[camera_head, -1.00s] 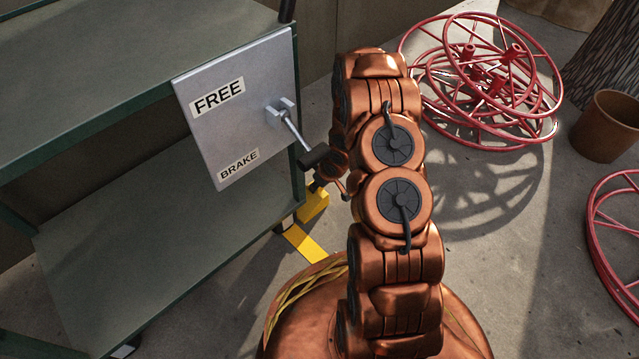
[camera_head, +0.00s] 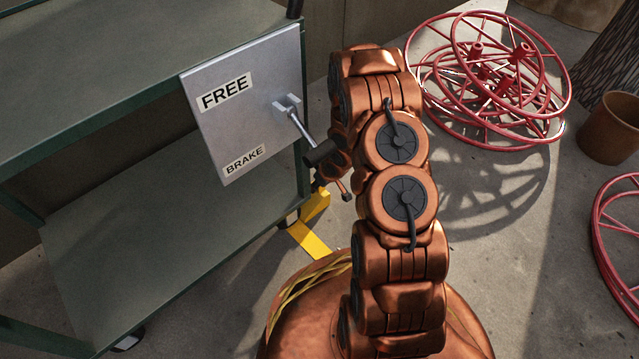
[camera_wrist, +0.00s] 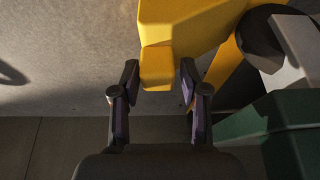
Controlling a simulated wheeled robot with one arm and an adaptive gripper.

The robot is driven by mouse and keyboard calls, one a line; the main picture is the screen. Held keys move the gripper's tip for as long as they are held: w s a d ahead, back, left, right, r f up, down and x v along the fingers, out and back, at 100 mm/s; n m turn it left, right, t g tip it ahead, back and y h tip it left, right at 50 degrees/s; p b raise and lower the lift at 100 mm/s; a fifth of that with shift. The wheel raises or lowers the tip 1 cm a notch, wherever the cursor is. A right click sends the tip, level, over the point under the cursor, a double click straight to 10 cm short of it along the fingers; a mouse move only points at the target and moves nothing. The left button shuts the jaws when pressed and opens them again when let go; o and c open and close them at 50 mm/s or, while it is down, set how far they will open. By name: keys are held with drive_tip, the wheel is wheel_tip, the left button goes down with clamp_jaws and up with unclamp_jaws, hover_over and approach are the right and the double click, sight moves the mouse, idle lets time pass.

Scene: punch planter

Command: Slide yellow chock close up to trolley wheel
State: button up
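The yellow chock (camera_head: 316,207) is on the floor by the trolley's near right corner, partly hidden behind my arm. In the wrist view the chock (camera_wrist: 190,25) has a narrow block end pointing toward my gripper (camera_wrist: 159,82). My gripper is open, with one finger on each side of that end and small gaps showing. The dark trolley wheel (camera_wrist: 262,32) is right of the chock in the wrist view, beyond a yellow strip. I cannot tell whether chock and wheel touch. In the head view my gripper is mostly hidden by my arm.
The green trolley (camera_head: 150,265) fills the left, with a FREE/BRAKE plate (camera_head: 245,120) and a lever (camera_head: 300,125) close to my arm. Red wheel frames (camera_head: 490,80) and a brown pot (camera_head: 610,128) stand to the right. Floor between is clear.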

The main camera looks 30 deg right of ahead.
drive_tip(key=shift+o, duration=1.3)
drive_tip(key=v, duration=1.2)
